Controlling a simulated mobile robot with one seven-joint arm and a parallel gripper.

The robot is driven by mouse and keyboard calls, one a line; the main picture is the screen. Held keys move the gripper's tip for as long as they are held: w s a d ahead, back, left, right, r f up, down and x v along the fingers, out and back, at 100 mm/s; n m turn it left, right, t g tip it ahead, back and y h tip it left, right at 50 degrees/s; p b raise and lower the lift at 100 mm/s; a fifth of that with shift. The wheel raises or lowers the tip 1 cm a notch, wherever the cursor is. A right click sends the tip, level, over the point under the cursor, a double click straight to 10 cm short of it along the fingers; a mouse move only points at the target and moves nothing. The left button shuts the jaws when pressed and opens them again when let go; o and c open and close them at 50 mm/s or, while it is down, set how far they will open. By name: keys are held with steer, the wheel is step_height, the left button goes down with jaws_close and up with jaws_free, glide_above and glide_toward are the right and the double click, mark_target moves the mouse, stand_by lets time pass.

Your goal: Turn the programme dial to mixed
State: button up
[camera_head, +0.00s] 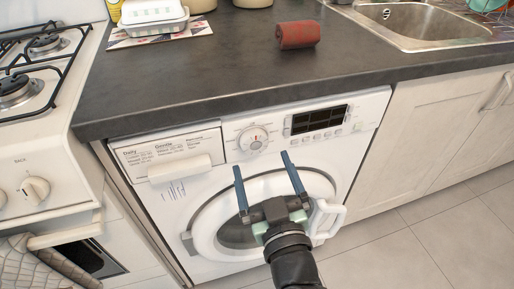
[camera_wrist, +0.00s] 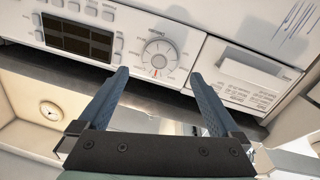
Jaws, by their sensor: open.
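The programme dial (camera_head: 253,138) is a round white and grey knob with a small red mark, on the washer's front panel. In the wrist view the dial (camera_wrist: 159,54) is ahead of the fingertips, roughly between them, with small printed labels around it that are too small to read. The washer (camera_head: 222,182) stands under the dark counter with its round door shut. My gripper (camera_head: 264,167) is open and empty in front of the washer door, just below the dial and apart from it. Its two blue fingers also show in the wrist view (camera_wrist: 157,75).
A dark display (camera_head: 319,119) with buttons is right of the dial, and the detergent drawer (camera_head: 180,168) is left. The counter edge (camera_head: 240,101) overhangs above the panel. The door handle (camera_head: 327,220) sticks out at lower right. A gas stove (camera_head: 35,120) stands at left.

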mark_target(255, 145)
steer(key=shift+x, duration=2.55)
steer(key=c, duration=1.4)
steer(key=shift+o, duration=0.2)
